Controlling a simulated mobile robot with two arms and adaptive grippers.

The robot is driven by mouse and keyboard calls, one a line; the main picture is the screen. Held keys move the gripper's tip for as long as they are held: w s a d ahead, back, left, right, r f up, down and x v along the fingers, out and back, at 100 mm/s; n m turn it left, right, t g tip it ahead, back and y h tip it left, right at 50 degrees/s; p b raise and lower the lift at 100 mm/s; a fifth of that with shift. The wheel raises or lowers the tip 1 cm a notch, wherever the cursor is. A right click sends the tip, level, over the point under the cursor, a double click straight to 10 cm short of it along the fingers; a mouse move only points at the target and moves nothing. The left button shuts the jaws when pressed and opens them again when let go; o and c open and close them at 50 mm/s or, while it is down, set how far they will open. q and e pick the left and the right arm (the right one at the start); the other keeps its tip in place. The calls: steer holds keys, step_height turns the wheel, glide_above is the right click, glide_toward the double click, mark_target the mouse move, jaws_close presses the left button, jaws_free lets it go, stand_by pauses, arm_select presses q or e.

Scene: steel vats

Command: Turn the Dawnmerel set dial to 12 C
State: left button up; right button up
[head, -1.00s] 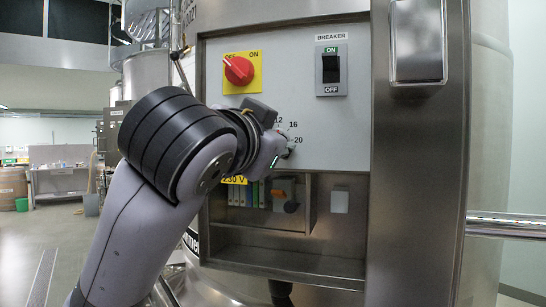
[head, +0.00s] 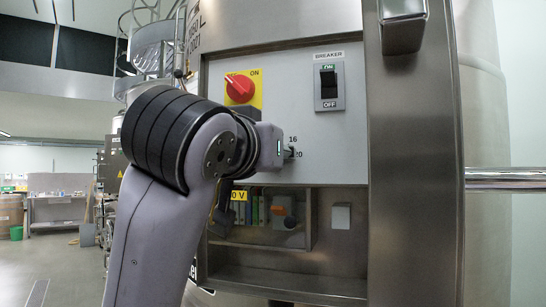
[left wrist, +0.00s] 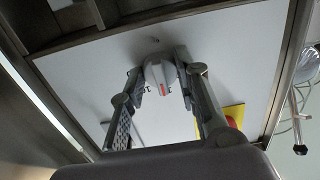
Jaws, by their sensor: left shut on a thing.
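The set dial, a pale grey knob (left wrist: 158,70) with a red mark, sits on the panel in the left wrist view. My left gripper (left wrist: 160,80) has a finger on each side of it and is shut on it. In the head view my left gripper (head: 287,154) is against the panel and its own wrist hides most of the dial. The scale numbers 16 (head: 293,139) and 20 (head: 298,155) show beside it; 12 is hidden. I cannot read the dial's setting. My right gripper is not in view.
A red rotary switch (head: 239,88) on a yellow plate is just above my left wrist. A black breaker switch (head: 328,78) is up to the right. Below is an open bay with an orange-handled device (head: 283,212). A steel door edge (head: 415,170) stands at right.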

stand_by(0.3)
arm_select(q)
steer(key=o, duration=1.2)
steer(key=v, duration=0.7)
steer(key=shift+s, duration=0.25)
